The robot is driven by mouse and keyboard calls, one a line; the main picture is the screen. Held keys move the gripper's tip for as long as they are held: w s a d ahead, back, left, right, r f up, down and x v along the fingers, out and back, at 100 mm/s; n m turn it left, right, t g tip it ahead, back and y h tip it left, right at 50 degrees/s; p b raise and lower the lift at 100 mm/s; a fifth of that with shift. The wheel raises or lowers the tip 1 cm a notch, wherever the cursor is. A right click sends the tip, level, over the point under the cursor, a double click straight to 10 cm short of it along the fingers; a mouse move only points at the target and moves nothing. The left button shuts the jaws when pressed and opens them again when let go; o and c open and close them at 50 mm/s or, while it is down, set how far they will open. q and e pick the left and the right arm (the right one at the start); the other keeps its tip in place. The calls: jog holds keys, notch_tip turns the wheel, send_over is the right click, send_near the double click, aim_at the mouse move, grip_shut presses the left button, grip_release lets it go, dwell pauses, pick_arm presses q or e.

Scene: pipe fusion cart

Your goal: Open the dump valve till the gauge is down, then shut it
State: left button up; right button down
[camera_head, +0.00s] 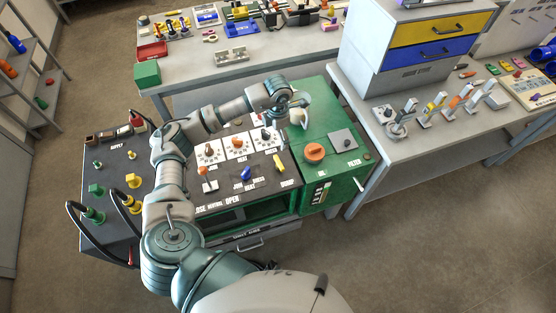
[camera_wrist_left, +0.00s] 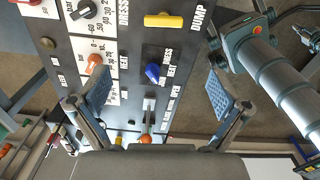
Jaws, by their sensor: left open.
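The yellow dump valve handle (camera_head: 279,162) sits on the dark control panel above the DUMP label. In the left wrist view the yellow handle (camera_wrist_left: 163,20) lies near the top, its bar running across the picture. My right gripper is not in view.
A blue handle (camera_wrist_left: 153,73) and an orange-tipped lever (camera_wrist_left: 145,138) are near the dump handle. A green cabinet with an orange knob (camera_head: 314,152) adjoins the panel. Hoses (camera_head: 82,232) loop at the left. A bench with drawers (camera_head: 430,50) stands at the right.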

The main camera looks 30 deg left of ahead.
aim_at(279, 162)
pick_arm(q)
jog(key=f, duration=1.1)
jog(key=f+p, duration=0.1)
jog(key=f, duration=0.4)
jog(key=shift+d+f, duration=0.25)
jog(key=shift+f, duration=0.05)
jog(key=c, duration=1.1)
